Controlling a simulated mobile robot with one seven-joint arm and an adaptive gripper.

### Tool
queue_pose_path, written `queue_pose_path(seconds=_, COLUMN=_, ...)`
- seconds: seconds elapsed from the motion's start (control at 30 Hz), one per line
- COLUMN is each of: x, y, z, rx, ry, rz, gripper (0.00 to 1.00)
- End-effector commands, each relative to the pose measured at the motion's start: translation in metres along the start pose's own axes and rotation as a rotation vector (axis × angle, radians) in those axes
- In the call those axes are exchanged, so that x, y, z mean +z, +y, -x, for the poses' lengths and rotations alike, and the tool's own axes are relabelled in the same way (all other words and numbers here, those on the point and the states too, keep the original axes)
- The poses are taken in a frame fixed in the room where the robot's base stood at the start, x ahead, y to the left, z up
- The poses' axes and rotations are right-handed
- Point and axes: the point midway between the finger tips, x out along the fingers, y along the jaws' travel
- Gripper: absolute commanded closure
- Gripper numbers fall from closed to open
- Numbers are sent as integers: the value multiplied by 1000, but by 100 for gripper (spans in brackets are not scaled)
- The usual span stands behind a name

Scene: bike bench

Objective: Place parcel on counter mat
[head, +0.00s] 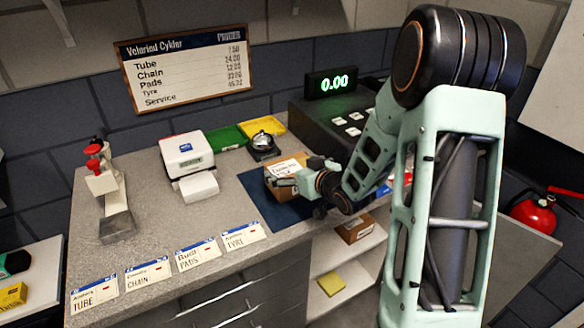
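The parcel (273,193), a brown cardboard box with a white label on top, is at the dark blue counter mat (292,213) on the grey counter. It looks upright and over the mat; whether its underside touches the mat cannot be told. My gripper (290,174) reaches in from the right and its fingers are at the parcel's upper part. The fingers partly cover the box, and I cannot tell whether they grip it. My arm hides the counter to the right of the mat.
A white card terminal (188,155), a bell (264,145) and green and yellow trays (225,138) stand behind the mat. A black register (335,125) is at the back right. Price cards (197,256) line the front edge. Another box (355,228) sits on the shelf below.

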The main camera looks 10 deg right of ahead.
Motion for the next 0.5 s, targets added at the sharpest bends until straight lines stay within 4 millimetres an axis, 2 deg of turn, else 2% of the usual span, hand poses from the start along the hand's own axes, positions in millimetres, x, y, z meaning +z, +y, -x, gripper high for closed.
queue_pose_path(seconds=0.23, x=-3, y=0, z=4, rx=1, ry=0, rz=0, gripper=0)
queue_pose_path(seconds=0.37, x=-2, y=1, z=23, rx=2, ry=-1, rz=0, gripper=0)
queue_pose_path(seconds=0.5, x=-3, y=2, z=52, rx=4, ry=1, rz=0, gripper=0)
